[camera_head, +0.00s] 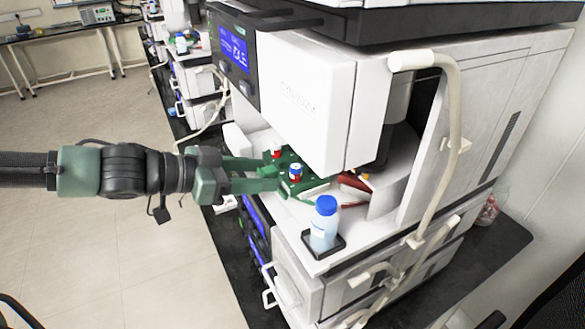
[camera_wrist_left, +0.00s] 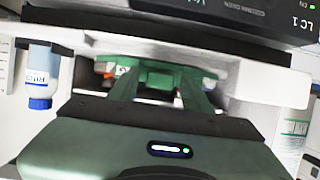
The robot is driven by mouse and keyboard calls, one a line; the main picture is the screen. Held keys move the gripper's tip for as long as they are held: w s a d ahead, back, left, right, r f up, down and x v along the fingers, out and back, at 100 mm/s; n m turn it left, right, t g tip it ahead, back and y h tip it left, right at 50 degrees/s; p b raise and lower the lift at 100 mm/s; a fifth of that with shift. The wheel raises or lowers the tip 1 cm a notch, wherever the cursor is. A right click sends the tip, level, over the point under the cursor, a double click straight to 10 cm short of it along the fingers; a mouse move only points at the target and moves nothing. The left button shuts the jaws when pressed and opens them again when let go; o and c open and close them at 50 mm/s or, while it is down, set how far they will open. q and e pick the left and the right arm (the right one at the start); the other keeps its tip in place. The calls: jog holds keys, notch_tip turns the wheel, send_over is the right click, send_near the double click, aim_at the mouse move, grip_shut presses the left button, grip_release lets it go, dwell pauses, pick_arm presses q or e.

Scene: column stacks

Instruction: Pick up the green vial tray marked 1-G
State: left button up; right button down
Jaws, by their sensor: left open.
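The green vial tray (camera_head: 309,183) lies in the open bay of the white instrument, under its raised front cover. Red-and-white and red-and-blue vials stand on it. No 1-G mark is readable. My left gripper (camera_head: 274,172) reaches in from the left with its two green fingers apart, their tips at the tray's near end. I cannot tell whether they touch it. My right gripper is not in view.
A blue-capped bottle (camera_head: 324,226) stands in a small black holder on the instrument ledge, right of the tray. The white cover (camera_head: 305,95) overhangs the bay closely. A pale tube (camera_head: 444,150) runs down the front. Open floor (camera_head: 110,250) lies to the left.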

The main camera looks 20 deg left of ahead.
pick_arm(q)
grip_shut()
